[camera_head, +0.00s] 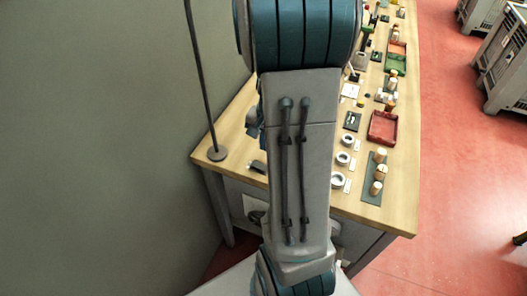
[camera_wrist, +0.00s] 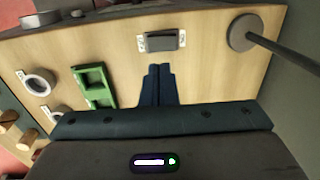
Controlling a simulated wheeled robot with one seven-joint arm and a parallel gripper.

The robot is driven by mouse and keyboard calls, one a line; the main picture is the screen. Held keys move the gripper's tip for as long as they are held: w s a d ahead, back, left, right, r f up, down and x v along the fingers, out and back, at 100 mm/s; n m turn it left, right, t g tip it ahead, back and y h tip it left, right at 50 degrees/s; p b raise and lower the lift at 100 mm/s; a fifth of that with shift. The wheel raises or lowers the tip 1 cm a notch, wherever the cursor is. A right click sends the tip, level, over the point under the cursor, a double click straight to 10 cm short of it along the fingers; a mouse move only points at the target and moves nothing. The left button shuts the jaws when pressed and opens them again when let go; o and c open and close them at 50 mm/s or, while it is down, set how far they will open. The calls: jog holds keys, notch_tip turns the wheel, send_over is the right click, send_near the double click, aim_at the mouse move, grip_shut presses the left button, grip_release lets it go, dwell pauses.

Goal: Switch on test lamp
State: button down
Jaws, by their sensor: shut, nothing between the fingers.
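A dark grey rocker switch (camera_wrist: 162,40) sits on a white marked plate on the wooden table, at the top middle of the wrist view. It also shows in the head view (camera_head: 258,166), just left of my arm. A round grey base (camera_wrist: 243,33) with a thin dark pole stands right of the switch; in the head view the pole (camera_head: 201,80) rises from the table's left corner, its top out of frame. My gripper (camera_wrist: 159,68) is shut and empty, its fingertips a little below the switch in the picture. Whether the lamp is lit cannot be seen.
A green holder (camera_wrist: 95,86) and white rings (camera_wrist: 39,82) lie left of my fingers. In the head view, a red tray (camera_head: 383,128) and a rack with corks (camera_head: 372,188) stand on the right. Bare wood lies around the switch. A wall borders the table's left side.

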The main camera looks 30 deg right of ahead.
jog(key=r, duration=0.4)
jog(key=shift+s+d+r, duration=0.2)
jog(key=shift+r, duration=0.2)
jog(key=shift+w+f+b, duration=0.1)
jog(key=shift+f+b, duration=0.05)
jog(key=shift+b, duration=0.25)
